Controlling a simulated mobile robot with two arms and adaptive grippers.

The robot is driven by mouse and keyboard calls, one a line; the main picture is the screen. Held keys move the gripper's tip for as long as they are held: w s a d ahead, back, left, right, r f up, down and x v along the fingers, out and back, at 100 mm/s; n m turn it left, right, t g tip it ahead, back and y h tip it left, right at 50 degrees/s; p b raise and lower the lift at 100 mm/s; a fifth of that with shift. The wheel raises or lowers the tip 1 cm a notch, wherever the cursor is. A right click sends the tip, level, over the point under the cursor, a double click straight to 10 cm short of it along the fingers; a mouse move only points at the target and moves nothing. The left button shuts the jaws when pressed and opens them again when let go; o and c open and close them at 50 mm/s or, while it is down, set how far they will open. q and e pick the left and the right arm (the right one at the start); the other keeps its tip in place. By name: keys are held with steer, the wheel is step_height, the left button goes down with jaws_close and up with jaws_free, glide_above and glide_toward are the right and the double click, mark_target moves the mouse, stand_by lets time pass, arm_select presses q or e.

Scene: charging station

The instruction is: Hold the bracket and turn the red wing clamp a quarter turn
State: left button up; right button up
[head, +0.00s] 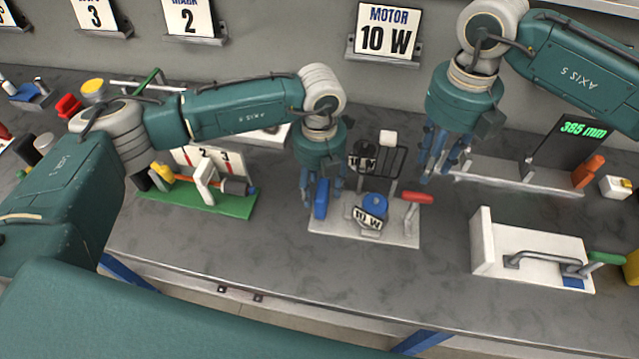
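The red wing clamp (418,197) sticks out at the right side of a pale fixture plate (333,229) in the middle of the bench. A dark, frame-like bracket (396,160) stands upright at the back of this plate. A blue-topped motor with a "10 W" tag (368,216) sits at its front. My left gripper (321,197) points down over the plate's left side, with blue fingers around or beside a blue upright piece; its grip is unclear. My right gripper (437,168) hangs above and behind the red clamp, fingers apart and empty, not touching the clamp.
A green board (195,207) with a gauge stands to the left. A white fixture with a grey handle (530,255) lies at the right. A display reading 385 mm (584,128) stands behind it. Bare bench lies in front of the middle plate.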

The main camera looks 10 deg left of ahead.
mark_target(419, 197)
arm_select(q)
jaws_close()
arm_select(e)
steer(key=shift+o, duration=1.4)
steer(key=f+n, duration=0.3)
steer(key=n, duration=0.2)
steer(key=f+n, duration=0.3)
steer(key=n, duration=0.3)
steer(key=f+n, duration=0.3)
steer(key=n, duration=0.2)
steer(key=shift+s+f+n, duration=0.2)
steer(key=shift+s+n, duration=0.05)
steer(key=shift+n, duration=0.05)
